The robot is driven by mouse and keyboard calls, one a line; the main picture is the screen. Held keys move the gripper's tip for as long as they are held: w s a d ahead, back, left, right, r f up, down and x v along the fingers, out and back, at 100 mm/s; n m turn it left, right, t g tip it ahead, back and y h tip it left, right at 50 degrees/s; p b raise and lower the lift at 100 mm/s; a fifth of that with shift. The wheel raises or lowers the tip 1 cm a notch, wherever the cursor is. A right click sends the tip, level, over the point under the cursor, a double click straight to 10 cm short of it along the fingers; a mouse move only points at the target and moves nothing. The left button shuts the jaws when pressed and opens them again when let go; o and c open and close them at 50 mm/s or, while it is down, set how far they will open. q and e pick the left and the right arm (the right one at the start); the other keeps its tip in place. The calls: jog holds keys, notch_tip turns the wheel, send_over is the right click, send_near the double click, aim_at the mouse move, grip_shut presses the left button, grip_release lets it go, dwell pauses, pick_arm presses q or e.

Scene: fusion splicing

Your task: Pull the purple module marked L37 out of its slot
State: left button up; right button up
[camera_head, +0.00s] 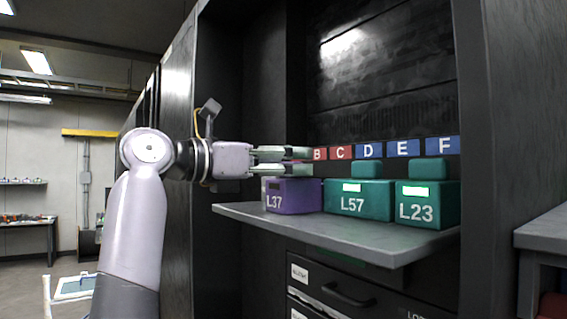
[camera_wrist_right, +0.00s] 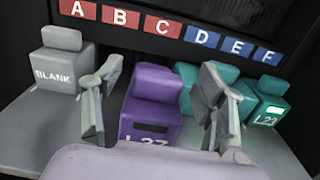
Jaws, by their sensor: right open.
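The purple module marked L37 (camera_head: 297,196) sits on the grey shelf (camera_head: 400,246), at the left of the green modules in the head view. In the right wrist view the purple module (camera_wrist_right: 150,112) lies between the two fingers, with its raised back block between the fingertips and its L37 label partly cut off by my gripper body. My right gripper (camera_head: 302,161) is open and empty, reaching in from the left just above the module. Its spread fingers also show in the wrist view (camera_wrist_right: 160,78). Contact with the module cannot be told. My left gripper is out of view.
Green modules L57 (camera_head: 360,205) and L23 (camera_head: 428,212) stand close to the right, with lit displays. A grey BLANK module (camera_wrist_right: 58,73) stands to the left. Red and blue letter plates (camera_head: 368,150) line the back. Dark cabinet walls (camera_head: 474,150) enclose the shelf.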

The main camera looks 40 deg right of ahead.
jog(key=shift+d, duration=0.1)
jog(key=w+a, duration=0.1)
jog(key=a, duration=1.1)
jog(key=shift+w, duration=0.3)
